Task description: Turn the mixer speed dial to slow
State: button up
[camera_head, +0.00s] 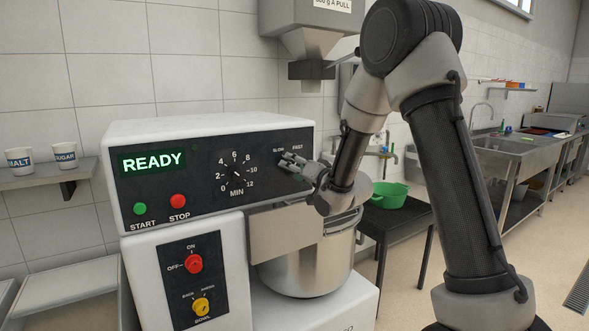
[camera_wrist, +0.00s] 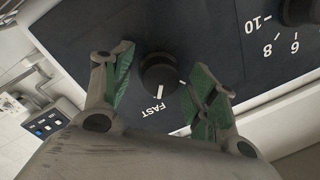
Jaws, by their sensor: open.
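The mixer speed dial (camera_wrist: 158,70) is a round black knob on the dark control panel. In the wrist view its white mark points to the FAST label. My gripper (camera_wrist: 162,82) is open, with one green-padded finger on each side of the dial; I see gaps between the pads and the knob. In the head view my gripper (camera_head: 291,162) is at the right end of the panel, just below the SLOW and FAST labels, and largely hides the dial. The SLOW label is not visible in the wrist view.
The mixer (camera_head: 215,130) has a READY display (camera_head: 153,162), a timer dial (camera_head: 237,174), a green START button (camera_head: 140,209) and a red STOP button (camera_head: 178,201). The steel bowl (camera_head: 310,265) is below my gripper. A green basin (camera_head: 390,195) sits on a black table to the right.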

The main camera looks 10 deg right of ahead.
jog(key=shift+w, duration=0.1)
jog(key=c, duration=1)
jog(key=shift+n, duration=0.3)
jog(key=n, duration=0.6)
jog(key=n+h, duration=0.1)
jog(key=n, duration=0.5)
jog(key=shift+g+h, duration=0.3)
jog(key=shift+n, duration=0.4)
jog(key=o, duration=1)
jog(key=shift+r, duration=0.1)
